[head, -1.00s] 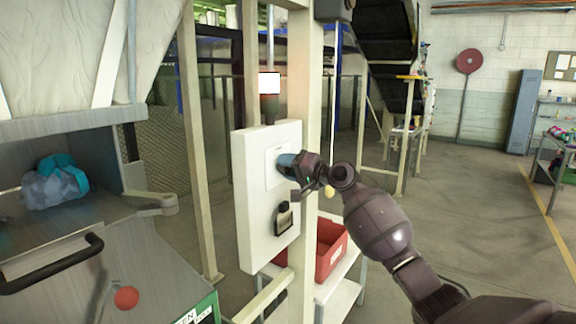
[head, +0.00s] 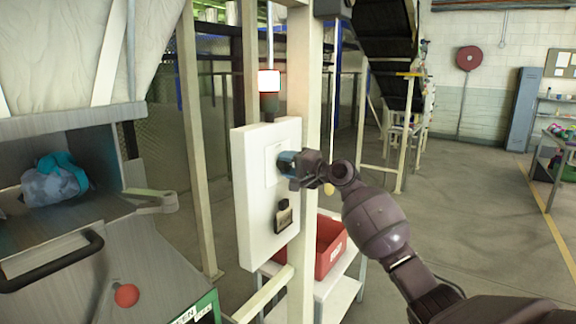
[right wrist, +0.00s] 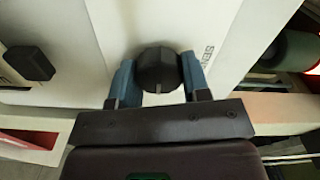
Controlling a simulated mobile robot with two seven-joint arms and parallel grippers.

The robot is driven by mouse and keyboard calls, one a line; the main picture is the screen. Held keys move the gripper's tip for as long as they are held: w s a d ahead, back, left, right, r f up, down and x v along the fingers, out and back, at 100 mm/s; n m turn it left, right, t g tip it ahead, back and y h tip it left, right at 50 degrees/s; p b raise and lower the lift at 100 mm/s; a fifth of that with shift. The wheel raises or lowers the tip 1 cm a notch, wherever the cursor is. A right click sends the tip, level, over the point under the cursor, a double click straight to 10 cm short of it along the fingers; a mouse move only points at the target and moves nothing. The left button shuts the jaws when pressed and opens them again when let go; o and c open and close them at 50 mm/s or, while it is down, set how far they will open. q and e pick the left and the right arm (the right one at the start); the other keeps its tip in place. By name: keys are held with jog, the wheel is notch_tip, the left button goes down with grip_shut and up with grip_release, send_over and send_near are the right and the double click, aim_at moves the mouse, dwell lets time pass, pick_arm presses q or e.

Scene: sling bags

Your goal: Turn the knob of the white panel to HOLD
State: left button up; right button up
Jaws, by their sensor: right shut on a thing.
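The white panel (head: 250,205) is mounted on a cream post in the head view. A black knob (right wrist: 158,68) on it shows in the right wrist view, between the blue fingertips of my right gripper (right wrist: 158,80). The fingers are shut on the knob from both sides. In the head view my right gripper (head: 284,164) reaches the panel's upper label plate and hides the knob. Lettering that begins "SEN" shows beside the knob; I cannot read HOLD or tell where the knob points. My left gripper is not in view.
A black device (head: 284,216) sits lower on the panel. A light with a white top and reddish base (head: 269,92) stands above it. A red bin (head: 328,247) rests on a white shelf behind. A metal chute with a blue-grey bag (head: 55,182) is at left.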

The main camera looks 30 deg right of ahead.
jog(key=o, duration=0.9)
jog(key=shift+s, duration=0.1)
jog(key=b+v, duration=0.2)
jog(key=v, duration=0.8)
jog(key=shift+s+d, duration=0.15)
jog(key=shift+s, duration=0.15)
